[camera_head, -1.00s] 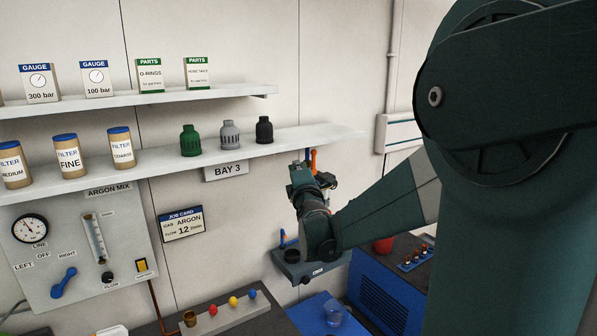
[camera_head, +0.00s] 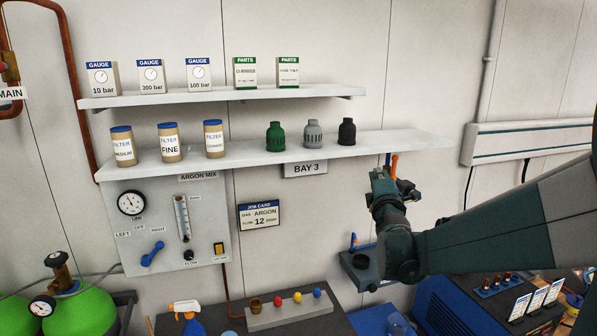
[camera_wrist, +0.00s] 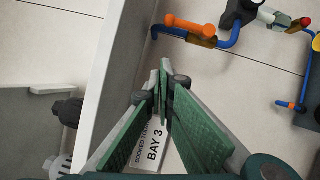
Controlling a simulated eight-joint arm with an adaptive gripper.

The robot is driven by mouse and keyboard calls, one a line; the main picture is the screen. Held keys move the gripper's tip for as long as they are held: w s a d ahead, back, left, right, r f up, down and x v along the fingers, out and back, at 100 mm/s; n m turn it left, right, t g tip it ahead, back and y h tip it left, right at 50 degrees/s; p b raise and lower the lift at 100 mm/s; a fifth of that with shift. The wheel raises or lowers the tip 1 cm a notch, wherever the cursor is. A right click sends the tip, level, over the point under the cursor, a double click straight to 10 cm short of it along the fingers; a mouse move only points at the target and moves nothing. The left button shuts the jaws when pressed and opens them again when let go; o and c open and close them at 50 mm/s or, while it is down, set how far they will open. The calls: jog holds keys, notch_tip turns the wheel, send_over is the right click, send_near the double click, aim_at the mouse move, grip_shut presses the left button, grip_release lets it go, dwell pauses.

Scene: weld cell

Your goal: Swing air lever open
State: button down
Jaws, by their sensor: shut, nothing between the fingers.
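No label reading air shows in these frames, so I cannot tell which part is the air lever. A blue lever (camera_head: 152,254) sits tilted on the argon mix panel (camera_head: 213,250), under small signs reading LEFT and OFF. My gripper (camera_head: 379,174) is beside the right end of the lower shelf, well right of that lever. In the wrist view, my gripper (camera_wrist: 165,72) is shut and empty, close beside the shelf edge. An orange handle (camera_wrist: 188,26) with blue hooks is on the wall past the fingertips, apart from them.
The lower shelf (camera_head: 390,140) carries filters and several nozzle-like parts, with the BAY 3 sign (camera_head: 304,169) beneath. A MAIN sign (camera_head: 12,93) and copper pipe are at the far left. Green cylinders (camera_head: 85,312) stand below. Wall between job card (camera_head: 259,215) and my gripper is clear.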

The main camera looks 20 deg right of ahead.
jog(key=s+a+f+m+g+y+b, duration=0.15)
jog(key=s+a+f, duration=0.25)
jog(key=a, duration=0.4)
jog(key=s+a+f+m+g+y+b, duration=0.1)
jog(key=s+a+f+m+y+b, duration=0.2)
jog(key=a, duration=0.4)
jog(key=s+a+f+m+g+y, duration=0.1)
jog(key=s+a+f+y, duration=0.2)
jog(key=s+a+f, duration=0.35)
jog(key=s+a+f+m+g+b, duration=0.2)
jog(key=s+a+f+m, duration=0.3)
jog(key=s+f, duration=0.3)
jog(key=s+a+f+m+g+b, duration=0.3)
jog(key=s+f, duration=0.6)
jog(key=s, duration=0.7)
jog(key=shift+a+m+g+y, duration=0.35)
jog(key=shift+a+m+g, duration=0.65)
jog(key=shift+a, duration=0.25)
